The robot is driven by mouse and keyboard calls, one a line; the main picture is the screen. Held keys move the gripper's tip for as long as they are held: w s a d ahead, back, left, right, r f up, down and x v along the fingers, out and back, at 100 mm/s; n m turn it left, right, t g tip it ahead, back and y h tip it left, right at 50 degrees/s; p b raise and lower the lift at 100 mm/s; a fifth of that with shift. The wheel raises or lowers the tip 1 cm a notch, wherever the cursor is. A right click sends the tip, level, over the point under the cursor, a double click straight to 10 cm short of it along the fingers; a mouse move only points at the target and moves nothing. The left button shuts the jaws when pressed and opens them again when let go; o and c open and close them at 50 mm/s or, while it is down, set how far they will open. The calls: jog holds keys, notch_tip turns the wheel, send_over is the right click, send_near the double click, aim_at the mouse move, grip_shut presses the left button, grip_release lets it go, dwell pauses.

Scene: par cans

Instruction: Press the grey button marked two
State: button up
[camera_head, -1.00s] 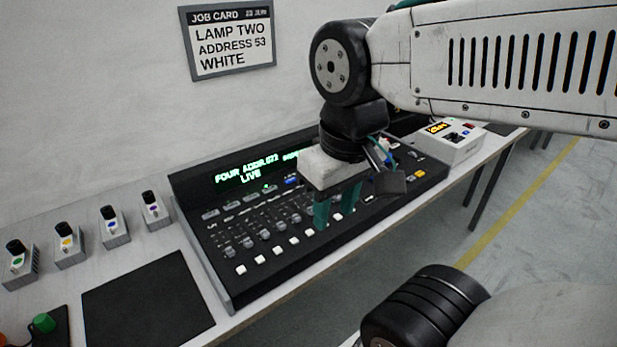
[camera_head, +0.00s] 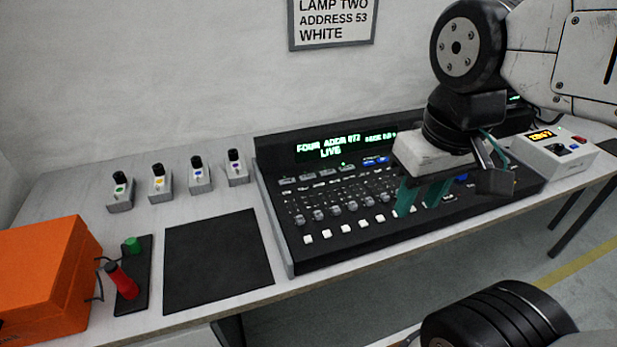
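The black lighting console (camera_head: 290,255) stands on the bench with a row of small grey buttons (camera_head: 307,178) below its display (camera_head: 345,147). Their markings are too small to read, so I cannot confirm which is marked two. A green light glows above the fourth from the left. The display reads FOUR, an address that looks like 072, and LIVE. My gripper (camera_head: 418,207) has two teal fingers with a gap between them. It is empty and points down over the right half of the console, right of the grey buttons. It hides part of the console there.
A black mat (camera_head: 218,262), a red-handled stand (camera_head: 122,283) and an orange case (camera_head: 45,275) lie left of the console. A white box (camera_head: 553,155) stands right. The job card (camera_head: 333,22) hangs above.

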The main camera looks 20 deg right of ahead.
grip_shut()
dwell(1.8)
